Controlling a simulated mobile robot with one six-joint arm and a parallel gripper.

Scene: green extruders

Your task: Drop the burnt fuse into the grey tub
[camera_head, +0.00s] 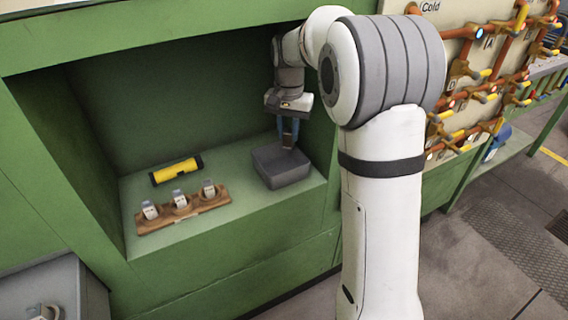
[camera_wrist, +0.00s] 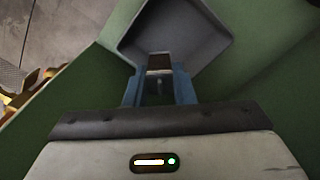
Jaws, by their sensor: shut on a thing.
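My gripper (camera_head: 288,138) points down over the grey tub (camera_head: 282,177) in the green alcove, its blue fingers at or just above the tub's opening. In the wrist view the fingers (camera_wrist: 159,80) are shut on a small brown and dark piece (camera_wrist: 159,62), apparently the burnt fuse. Most of it is hidden between the fingers. The grey tub (camera_wrist: 205,30) opens beyond the fingertips in the wrist view, and the part of its floor that shows looks bare.
A wooden rack (camera_head: 190,213) with three small whitish fuse-like pieces stands at the shelf's front left. A yellow cylinder with black ends (camera_head: 176,171) lies behind it. The alcove's green right wall is close to the tub. Orange pipes with valves (camera_head: 470,85) are outside, at right.

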